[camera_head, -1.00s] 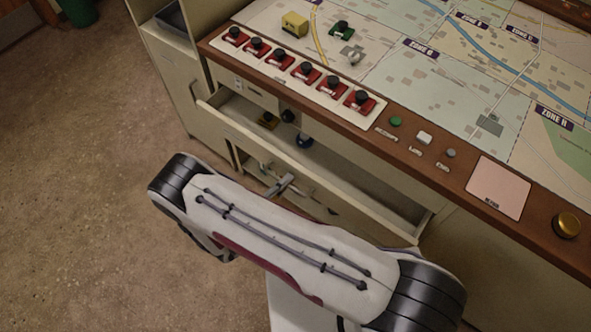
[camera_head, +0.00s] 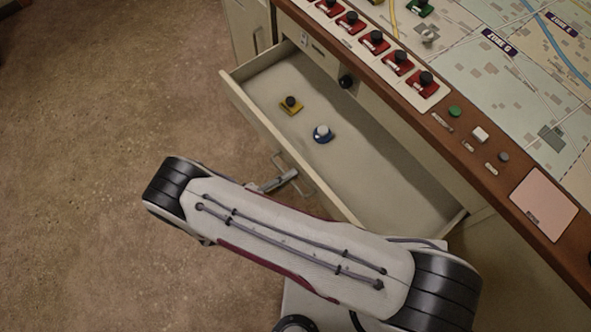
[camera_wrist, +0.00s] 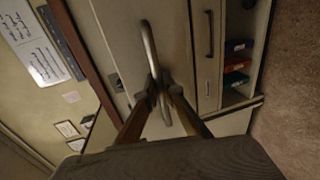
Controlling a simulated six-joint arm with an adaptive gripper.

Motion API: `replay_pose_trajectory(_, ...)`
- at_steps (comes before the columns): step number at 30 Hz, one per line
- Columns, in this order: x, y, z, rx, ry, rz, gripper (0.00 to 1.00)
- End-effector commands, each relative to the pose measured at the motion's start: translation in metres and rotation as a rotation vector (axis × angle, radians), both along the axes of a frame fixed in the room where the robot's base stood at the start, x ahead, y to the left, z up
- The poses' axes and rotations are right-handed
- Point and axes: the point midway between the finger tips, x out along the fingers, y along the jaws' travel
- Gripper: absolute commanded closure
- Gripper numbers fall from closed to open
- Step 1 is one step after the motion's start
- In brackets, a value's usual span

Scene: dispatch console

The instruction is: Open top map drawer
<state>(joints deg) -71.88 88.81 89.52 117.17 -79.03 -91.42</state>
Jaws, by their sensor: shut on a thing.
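The top map drawer (camera_head: 255,116) stands well out from the console, and its inside floor shows. My gripper (camera_head: 287,178) is at the drawer's front, partly hidden by my arm. In the wrist view my gripper (camera_wrist: 159,88) is shut on the drawer's metal bar handle (camera_wrist: 149,45), with the fingers around the bar.
The console top carries a row of red switches (camera_head: 375,42), a green button (camera_head: 455,111) and a zone map (camera_head: 500,75). A cabinet with a handle (camera_head: 250,30) stands at the upper left. The brown floor (camera_head: 120,100) to the left is clear.

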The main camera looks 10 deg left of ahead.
Motion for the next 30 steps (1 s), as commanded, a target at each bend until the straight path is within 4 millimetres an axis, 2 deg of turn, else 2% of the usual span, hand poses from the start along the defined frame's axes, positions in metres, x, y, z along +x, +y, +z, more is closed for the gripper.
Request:
replay_pose_trajectory(11, -0.0015, 0.0021, 0.0003, -0.001, -0.001, 0.001, 1.0)
replay_pose_trajectory(12, -0.0015, 0.0021, 0.0003, -0.001, -0.001, 0.001, 0.91)
replay_pose_trajectory(13, -0.0015, 0.002, 0.0003, -0.001, -0.001, 0.001, 0.86)
replay_pose_trajectory(30, -0.007, 0.0083, 0.0018, 0.0, 0.0, 0.002, 0.86)
